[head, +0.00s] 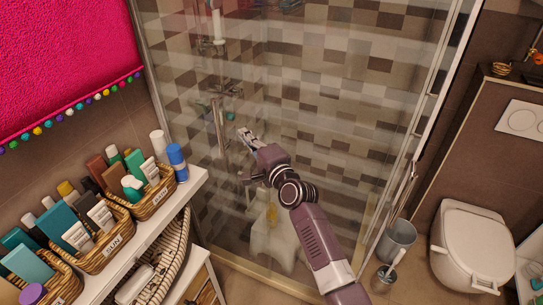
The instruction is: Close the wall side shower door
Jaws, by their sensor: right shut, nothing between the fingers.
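The shower enclosure has clear glass doors (330,120), with brown and beige checkered tiles visible through them. A metal frame post (152,80) runs down the left wall side, and another metal-edged upright (432,100) is on the right. A vertical metal bar (217,125) shows at the left of the glass. My right gripper (244,132) is shut and empty, a little right of that bar. My arm comes up from the bottom, in front of the shower. I cannot tell whether the gripper touches the glass, or how far the wall side door stands open. My left gripper is not in view.
A white shelf (190,190) at left holds wicker baskets (120,235) of bottles, close to the shower's left post. A pink towel (60,60) hangs above. A grey bin (397,240), a toilet brush holder (383,279) and a toilet (472,245) stand at right.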

